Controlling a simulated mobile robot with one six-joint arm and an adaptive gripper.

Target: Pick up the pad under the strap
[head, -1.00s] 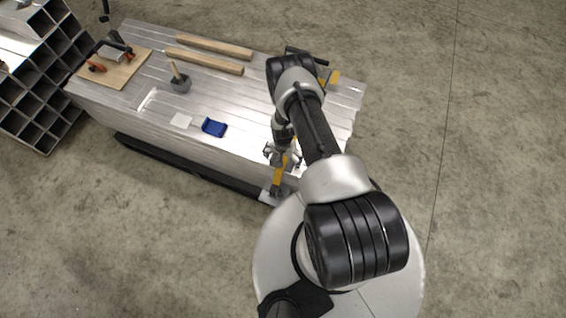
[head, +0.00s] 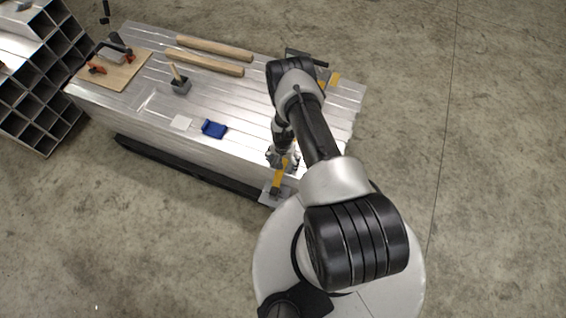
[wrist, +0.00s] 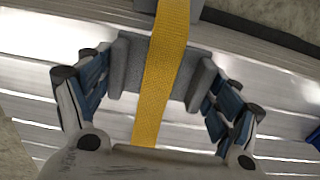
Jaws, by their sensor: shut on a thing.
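The pad (wrist: 133,66) is a dark grey block under the yellow strap (wrist: 157,94), which crosses over its middle in the wrist view. My gripper (wrist: 161,72) is shut on the pad, one finger against each end, with the strap between the fingers. The pad appears to rest on the aluminium deck. In the head view my gripper (head: 282,158) is at the near right edge of the deck, where the strap (head: 277,180) comes down over the side. The pad cannot be made out there, and my arm hides part of the strap's run.
A rack of square tubes (head: 40,90) stands left.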

